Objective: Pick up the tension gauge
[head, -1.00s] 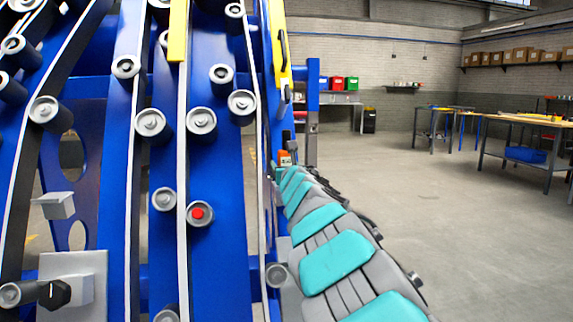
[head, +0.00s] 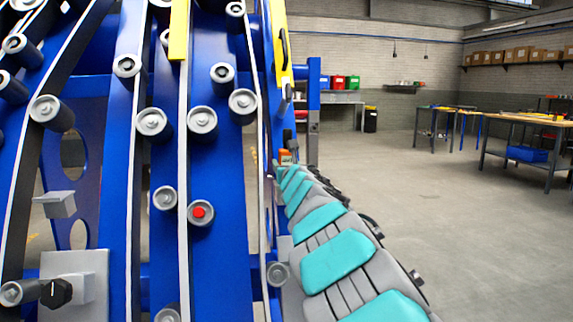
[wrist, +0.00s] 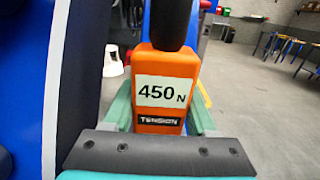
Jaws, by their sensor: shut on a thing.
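The tension gauge is an orange block with a black upper part. In the wrist view the gauge (wrist: 160,92) is upright at the centre, facing me, with a white label reading "450 N" and a dark "TENSION" plate. My gripper (wrist: 160,112) has its teal fingers on either side of it and is shut on it. In the head view the gauge (head: 286,157) is small, at the far end of my teal and grey arm, close to the right side of the blue chassis. My gripper's fingertips are too small to make out there.
The blue harvester chassis (head: 218,255) with grey rollers, pale belts and yellow strips fills the left, close beside my arm. A blue post (head: 313,95) stands just beyond the gauge. Open floor (head: 440,230) lies to the right, with workbenches (head: 530,122) farther back.

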